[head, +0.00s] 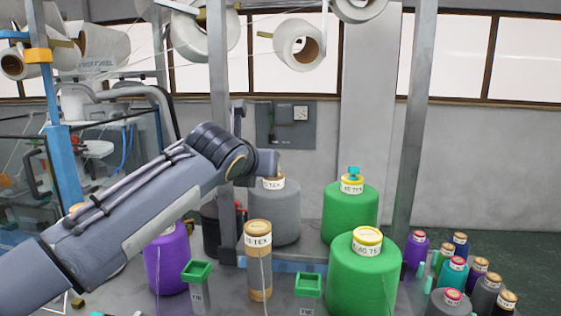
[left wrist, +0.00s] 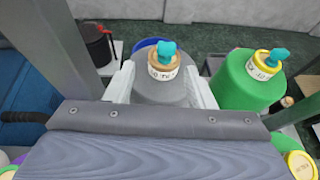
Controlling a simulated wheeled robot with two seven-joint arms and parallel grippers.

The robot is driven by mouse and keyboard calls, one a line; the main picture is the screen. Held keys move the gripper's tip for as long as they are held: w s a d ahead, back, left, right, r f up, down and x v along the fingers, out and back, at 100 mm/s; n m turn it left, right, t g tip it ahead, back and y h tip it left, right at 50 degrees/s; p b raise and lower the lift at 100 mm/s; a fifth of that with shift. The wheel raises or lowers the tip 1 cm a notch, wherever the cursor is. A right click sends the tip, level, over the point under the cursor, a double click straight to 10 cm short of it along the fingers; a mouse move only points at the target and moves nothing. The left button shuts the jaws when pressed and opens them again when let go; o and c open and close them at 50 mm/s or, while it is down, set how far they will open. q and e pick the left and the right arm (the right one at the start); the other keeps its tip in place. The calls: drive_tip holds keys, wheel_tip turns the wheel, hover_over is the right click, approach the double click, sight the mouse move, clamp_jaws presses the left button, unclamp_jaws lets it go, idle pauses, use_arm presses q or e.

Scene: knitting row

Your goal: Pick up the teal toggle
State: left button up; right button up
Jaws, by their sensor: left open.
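There are two teal toggles. One teal toggle (left wrist: 168,52) sits on top of the grey yarn cone (head: 277,215), on its labelled tan cap. The other teal toggle (head: 353,171) stands on the yellow-rimmed cap of the back green cone (head: 348,215); it also shows in the left wrist view (left wrist: 282,54). My left gripper (left wrist: 162,76) is open, its two pale fingers apart on either side of the grey cone's top, with nothing between them seen gripped. In the head view my left arm hides the grey cone's toggle. My right gripper is not in view.
A larger green cone (head: 362,275) stands in front, with a tan spool (head: 258,262) and a purple cone (head: 170,262) to its left. Several small spools (head: 458,272) stand at right. Grey metal posts (head: 408,150) rise near the cones.

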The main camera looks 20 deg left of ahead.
use_arm(q)
drive_tip(key=x, duration=0.1)
drive_tip(key=p+x, duration=0.1)
drive_tip(key=x, duration=0.1)
drive_tip(key=shift+w+r, duration=0.15)
drive_tip(key=shift+r, duration=0.15)
drive_tip(key=w, duration=0.1)
drive_tip(key=w+f+p, duration=0.1)
drive_tip(key=w, duration=0.1)
drive_tip(key=shift+w+d, duration=0.1)
drive_tip(key=shift+w, duration=0.25)
drive_tip(key=shift+w+f, duration=0.2)
drive_tip(key=shift+w, duration=0.3)
drive_tip(key=c, duration=0.9)
